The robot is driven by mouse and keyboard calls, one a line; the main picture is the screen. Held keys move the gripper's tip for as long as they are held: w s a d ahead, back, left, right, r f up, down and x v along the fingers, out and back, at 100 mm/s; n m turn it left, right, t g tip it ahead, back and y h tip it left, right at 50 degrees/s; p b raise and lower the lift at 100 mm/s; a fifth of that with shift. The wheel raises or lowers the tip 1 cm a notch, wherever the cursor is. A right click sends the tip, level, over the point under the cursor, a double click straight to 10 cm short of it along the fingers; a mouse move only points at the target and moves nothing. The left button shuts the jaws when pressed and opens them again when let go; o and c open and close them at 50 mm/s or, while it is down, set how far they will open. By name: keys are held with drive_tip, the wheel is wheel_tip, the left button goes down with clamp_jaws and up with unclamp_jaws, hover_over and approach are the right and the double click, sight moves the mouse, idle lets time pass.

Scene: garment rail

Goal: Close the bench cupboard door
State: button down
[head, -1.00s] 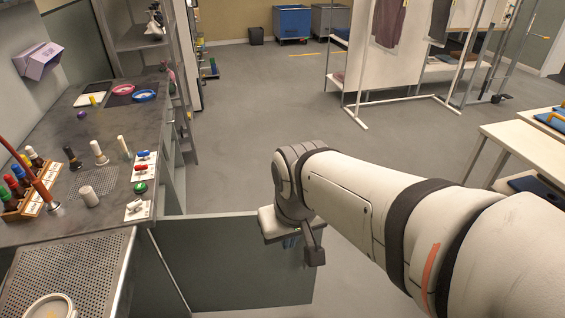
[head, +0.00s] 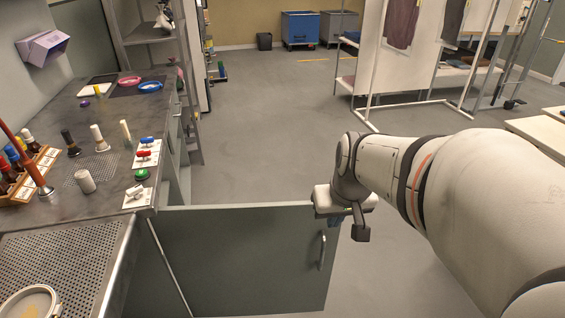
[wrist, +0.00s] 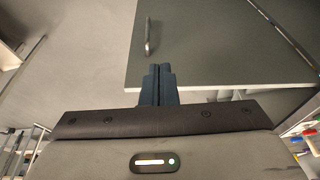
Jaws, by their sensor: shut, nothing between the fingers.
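The grey-green cupboard door (head: 240,262) stands open, swung out from the front of the bench (head: 75,220) across the floor. Its bar handle (head: 322,252) is near the free edge, and it also shows in the wrist view (wrist: 148,37). My gripper (head: 338,220) is at the top of the door near that free edge. In the wrist view my gripper (wrist: 158,72) has its fingers together and empty, overlapping the door panel (wrist: 215,45) close to its edge. I cannot tell whether the fingers touch the door.
The bench top holds bottles in a wooden rack (head: 25,180), brushes, switches and a perforated plate (head: 60,260). A shelf unit (head: 150,60) stands behind it. Open floor (head: 270,150) lies beyond the door; a garment rail (head: 415,60) is at the back right.

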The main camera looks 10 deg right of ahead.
drive_tip(key=w+d+f+m+t+b, duration=0.1)
drive_tip(key=w+d+f+b, duration=0.25)
drive_tip(key=f, duration=0.25)
drive_tip(key=w+d+f+b, duration=0.2)
drive_tip(key=d+f+b, duration=0.2)
drive_tip(key=f+b, duration=0.1)
drive_tip(key=b, duration=0.3)
approach(338, 231)
drive_tip(key=f, duration=0.1)
drive_tip(key=a+f, duration=0.1)
drive_tip(key=f, duration=0.3)
drive_tip(key=shift+w+a, duration=0.15)
drive_tip(key=shift+a, duration=0.2)
drive_tip(key=shift+w+d+r, duration=0.1)
drive_tip(key=shift+w+r, duration=0.05)
drive_tip(key=shift+w, duration=0.5)
